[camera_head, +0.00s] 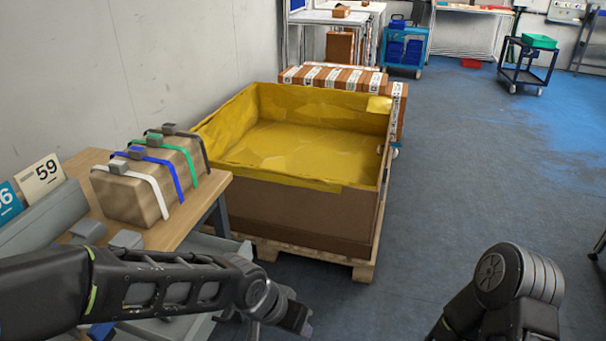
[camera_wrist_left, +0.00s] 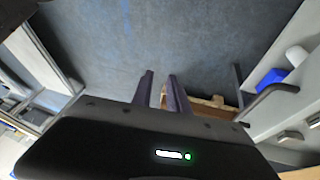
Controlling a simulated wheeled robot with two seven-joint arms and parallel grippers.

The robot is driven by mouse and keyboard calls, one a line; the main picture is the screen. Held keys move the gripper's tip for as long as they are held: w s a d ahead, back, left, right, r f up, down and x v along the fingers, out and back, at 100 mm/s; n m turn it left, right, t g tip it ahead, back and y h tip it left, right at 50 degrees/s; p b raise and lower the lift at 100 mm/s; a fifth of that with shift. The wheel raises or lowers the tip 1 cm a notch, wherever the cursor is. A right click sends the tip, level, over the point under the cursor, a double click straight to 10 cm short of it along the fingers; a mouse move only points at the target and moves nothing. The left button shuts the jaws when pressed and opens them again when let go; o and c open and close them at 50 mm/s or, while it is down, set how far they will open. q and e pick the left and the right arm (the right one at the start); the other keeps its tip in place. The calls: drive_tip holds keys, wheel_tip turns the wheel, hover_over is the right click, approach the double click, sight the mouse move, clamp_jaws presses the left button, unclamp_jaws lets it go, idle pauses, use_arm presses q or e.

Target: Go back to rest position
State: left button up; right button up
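My left arm reaches in from the left in the camera_head view. Its gripper (camera_head: 302,326) is low at the bottom centre, in front of the yellow-lined box. In the left wrist view the two fingers of the left gripper (camera_wrist_left: 160,75) stand apart with nothing between them, pointing over the grey-blue floor. My right arm shows as a dark rounded joint at the bottom right of the camera_head view. The right gripper is out of the picture.
A big box with yellow lining (camera_head: 290,140) stands empty on a wooden pallet (camera_head: 362,270). At left, a wooden table (camera_head: 170,236) carries a brown block with coloured straps (camera_head: 130,197). Number signs (camera_head: 40,178) stand beside it. The floor (camera_head: 460,190) at right is clear.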

use_arm(q)
wheel_tip(320, 180, down, 8)
drive_tip(key=n+h+p, duration=0.1)
drive_tip(key=n+p, duration=0.1)
drive_tip(key=s+a+f+n+g+p, duration=0.2)
drive_tip(key=s+a+f+n+p, duration=0.2)
drive_tip(key=s+f, duration=0.9)
drive_tip(key=shift+s+a+f+n+y, duration=0.15)
drive_tip(key=shift+s+a+n+y, duration=0.25)
drive_tip(key=shift+s+a, duration=0.6)
